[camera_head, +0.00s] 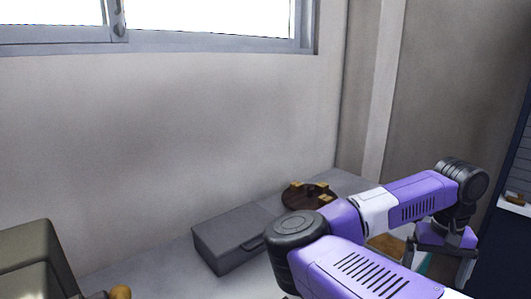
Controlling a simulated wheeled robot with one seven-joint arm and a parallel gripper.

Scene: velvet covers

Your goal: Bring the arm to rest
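My purple and black arm reaches from the bottom of the head view toward the right, raised over the grey table (160,262). My gripper (438,266) hangs from the wrist at the right and points down. The lower ends of the fingers are hard to make out.
A grey lidded box (228,238) stands on the table left of my arm. Behind it lies a round dark brown tray (309,199) with yellowish blocks. An orange-brown item (387,243) shows beyond my arm. A dark cabinet (515,240) stands at the right. A wall closes the back.

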